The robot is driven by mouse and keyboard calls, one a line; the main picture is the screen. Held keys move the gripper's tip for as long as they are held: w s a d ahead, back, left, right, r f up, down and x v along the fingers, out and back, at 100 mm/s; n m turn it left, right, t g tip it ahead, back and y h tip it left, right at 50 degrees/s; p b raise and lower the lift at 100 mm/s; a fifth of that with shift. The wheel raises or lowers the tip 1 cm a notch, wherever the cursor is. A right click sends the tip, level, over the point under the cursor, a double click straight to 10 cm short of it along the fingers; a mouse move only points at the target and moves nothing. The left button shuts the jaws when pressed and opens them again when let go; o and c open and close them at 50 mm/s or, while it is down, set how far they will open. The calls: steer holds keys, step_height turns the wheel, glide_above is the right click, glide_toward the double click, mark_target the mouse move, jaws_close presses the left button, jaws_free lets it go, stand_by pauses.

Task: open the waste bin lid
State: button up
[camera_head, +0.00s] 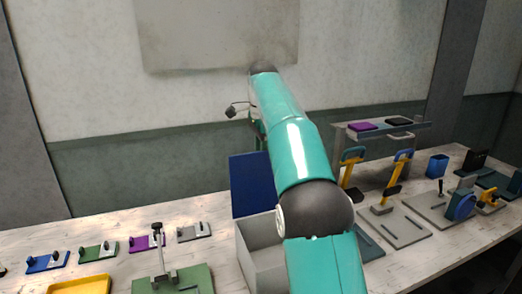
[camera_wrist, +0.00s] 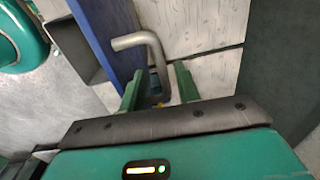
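The waste bin (camera_head: 262,250) is a pale grey open-topped box on the bench, partly hidden behind my teal arm. Its blue lid (camera_head: 252,185) stands raised, nearly upright, at the back of the bin. In the wrist view the lid shows as a blue panel (camera_wrist: 106,36), with a bent grey metal handle (camera_wrist: 155,52) beside it. My gripper (camera_wrist: 158,86) has two green fingers spread apart, with the lower part of the handle between them. I cannot tell whether either finger touches it. My gripper is not clearly visible in the head view.
Left of the bin are small blue, green, purple and grey fixtures, a yellow tray (camera_head: 80,285) and a green-based press (camera_head: 175,280). A wall is behind.

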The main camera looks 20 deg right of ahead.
steer(key=shift+r, duration=0.1)
steer(key=shift+r, duration=1.2)
steer(key=s+a+r, duration=0.2)
steer(key=s+r, duration=0.8)
steer(key=s, duration=0.3)
steer(key=shift+s+r, duration=0.2)
steer(key=shift+s, duration=0.2)
steer(key=shift+s, duration=0.15)
